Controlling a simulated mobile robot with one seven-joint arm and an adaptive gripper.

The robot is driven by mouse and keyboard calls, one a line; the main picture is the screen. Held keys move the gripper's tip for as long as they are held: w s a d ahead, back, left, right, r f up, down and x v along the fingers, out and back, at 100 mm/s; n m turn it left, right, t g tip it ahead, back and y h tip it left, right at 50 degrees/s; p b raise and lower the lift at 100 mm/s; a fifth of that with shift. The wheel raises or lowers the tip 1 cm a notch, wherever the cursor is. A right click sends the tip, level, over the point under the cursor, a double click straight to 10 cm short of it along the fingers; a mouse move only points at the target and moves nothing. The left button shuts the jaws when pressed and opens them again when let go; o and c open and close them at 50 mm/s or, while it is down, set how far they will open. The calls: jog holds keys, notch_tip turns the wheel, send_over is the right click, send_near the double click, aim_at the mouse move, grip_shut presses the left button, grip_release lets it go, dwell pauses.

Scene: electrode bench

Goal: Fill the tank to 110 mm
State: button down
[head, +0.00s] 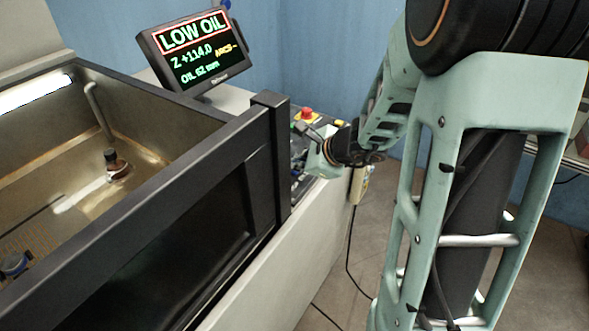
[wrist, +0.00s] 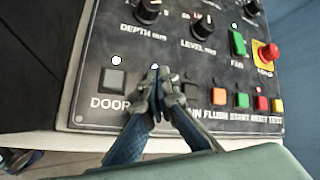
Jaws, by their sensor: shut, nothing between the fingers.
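The tank (head: 190,137) stands open at the left of the head view, with shallow brownish liquid on its floor. The screen (head: 200,52) reads LOW OIL, Z +114.0 and what looks like OIL 62 mm. My gripper (wrist: 156,92) is shut and empty over the control panel (wrist: 90,103), just right of the square DOOR button (wrist: 113,80). Its fingers hide the button and part of the label beside it; only a final N shows. Whether the tips touch the panel I cannot tell. The LEVEL mm knob (wrist: 202,27) and DEPTH mm knob (wrist: 148,10) are above.
A red emergency stop (wrist: 267,53) on yellow and a green FAN switch (wrist: 238,42) are at the panel's right. FLUSH (wrist: 217,97), START (wrist: 242,100), RESET and TEST buttons line its lower edge. A black frame (head: 268,150) edges the tank.

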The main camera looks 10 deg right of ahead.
aim_at(296, 172)
jog(key=shift+r, duration=0.1)
jog(key=shift+r+p, duration=0.65)
jog(key=shift+r, duration=0.1)
notch_tip(296, 172, up, 5)
jog(key=p, duration=0.4)
jog(key=shift+f, duration=0.1)
dwell(0.6)
